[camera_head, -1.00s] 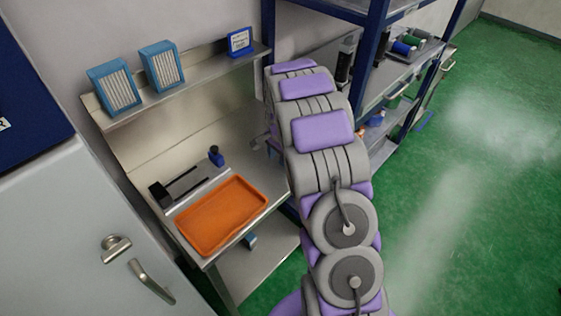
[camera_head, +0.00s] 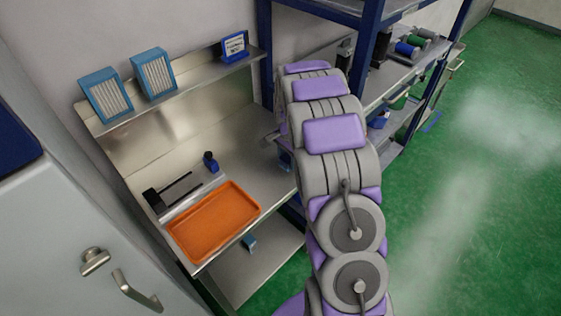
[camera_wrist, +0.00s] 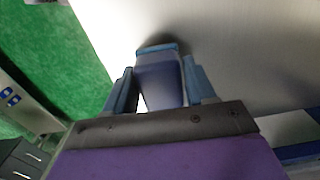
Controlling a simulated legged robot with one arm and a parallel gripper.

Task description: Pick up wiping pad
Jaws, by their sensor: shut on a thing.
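In the wrist view my gripper (camera_wrist: 160,85) is shut on a blue-violet block with a lighter blue far edge, apparently the wiping pad (camera_wrist: 160,77). The pad sits between the two blue fingers, with a pale metal surface behind it on the right and green floor on the left. I cannot tell how far it is from that surface. In the head view my arm hides most of the gripper; only a small blue part shows left of the arm, and I cannot tell whether it is finger or pad.
A metal bench (camera_head: 240,160) carries an orange tray (camera_head: 213,222), a dark tool (camera_head: 172,192) and a small blue bottle (camera_head: 210,162). Its upper shelf holds two blue-framed filters (camera_head: 153,74) and a blue sign (camera_head: 234,47). A blue rack (camera_head: 374,45) stands right of the arm.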

